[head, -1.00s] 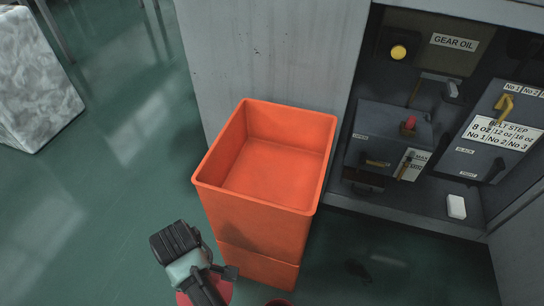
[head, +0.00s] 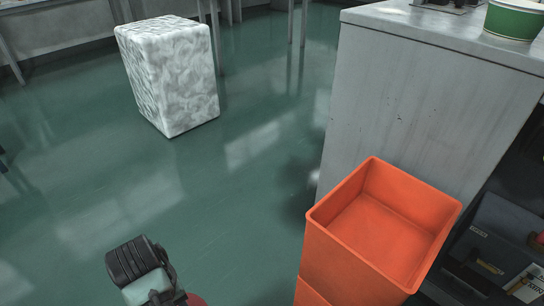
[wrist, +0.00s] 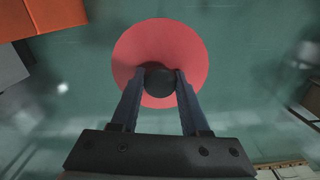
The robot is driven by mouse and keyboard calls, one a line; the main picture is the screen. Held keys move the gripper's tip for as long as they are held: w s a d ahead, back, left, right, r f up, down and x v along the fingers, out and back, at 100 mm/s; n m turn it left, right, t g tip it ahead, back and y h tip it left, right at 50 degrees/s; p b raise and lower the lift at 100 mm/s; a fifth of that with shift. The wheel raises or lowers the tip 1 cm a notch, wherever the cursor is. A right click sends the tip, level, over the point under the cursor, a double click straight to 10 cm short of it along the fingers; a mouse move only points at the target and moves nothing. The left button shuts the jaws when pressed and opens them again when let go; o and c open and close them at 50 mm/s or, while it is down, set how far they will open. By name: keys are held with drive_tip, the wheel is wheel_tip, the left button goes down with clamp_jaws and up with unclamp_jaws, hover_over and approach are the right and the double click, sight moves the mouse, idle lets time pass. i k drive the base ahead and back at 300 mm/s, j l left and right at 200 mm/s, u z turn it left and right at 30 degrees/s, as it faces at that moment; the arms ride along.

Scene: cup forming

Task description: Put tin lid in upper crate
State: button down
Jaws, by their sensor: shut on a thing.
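The tin lid is a red disc (wrist: 195,45) with a round black knob (wrist: 160,90). In the wrist view my gripper (wrist: 160,75) is shut on this knob, and the lid hangs over green floor. Only a sliver of the lid (head: 196,300) shows at the bottom of the head view, below my wrist; the fingers are hidden there. The upper crate (head: 345,249) is orange, open-topped and looks empty. It stands to the right of my gripper in the head view, apart from the lid. An orange corner (wrist: 50,15) shows at the wrist view's upper left.
A lower orange crate (head: 309,293) is under the upper one. A grey cabinet (head: 400,110) stands right behind the crates, with a green tub (head: 514,20) on top. A white, marbled block (head: 170,80) stands farther back left. The floor between is clear.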

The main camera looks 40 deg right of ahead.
sight(379, 237)
drive_tip(key=l+u, duration=0.25)
drive_tip(key=k+l+u, duration=0.25)
drive_tip(key=l+u, duration=0.2)
drive_tip(key=l, duration=0.2)
